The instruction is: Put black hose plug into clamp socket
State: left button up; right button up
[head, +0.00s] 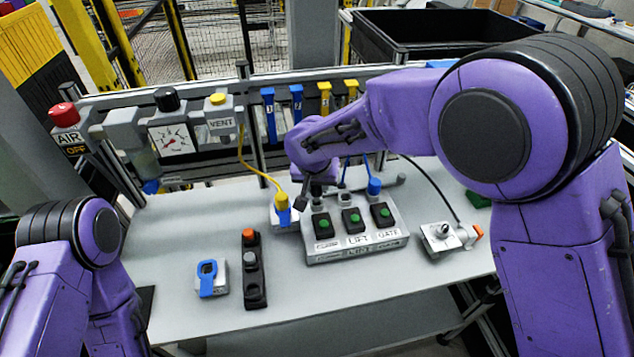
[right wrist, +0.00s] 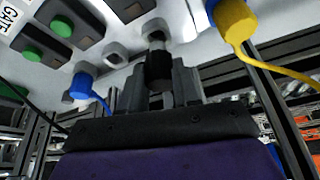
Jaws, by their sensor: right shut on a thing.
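The black hose plug (right wrist: 158,72) is between the fingers of my right gripper (right wrist: 160,88), which is shut on it. The plug lines up with the clamp socket (right wrist: 155,30), the end socket of the grey button box (head: 355,243). Its tip is at the socket's mouth; I cannot tell how deep it sits. In the head view my right gripper (head: 316,188) is just behind the box's left end, and the plug is mostly hidden. The middle socket (right wrist: 115,52) is empty. A blue plug (head: 374,187) sits at the gate socket. My left gripper is out of view.
A yellow plug (head: 283,203) with a yellow hose stands in a block left of the box. A blue-looped block (head: 207,279) and a black button strip (head: 252,268) lie further left. A grey fixture (head: 440,238) stands right. The table's front is clear.

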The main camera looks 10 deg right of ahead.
jog(key=shift+f+b, duration=0.45)
jog(key=shift+f, duration=1)
jog(key=o, duration=1.1)
jog(key=b+v, duration=0.1)
jog(key=v, duration=0.9)
jog(key=shift+r+b, duration=0.25)
jog(key=shift+b, duration=0.15)
jog(key=shift+s, duration=0.15)
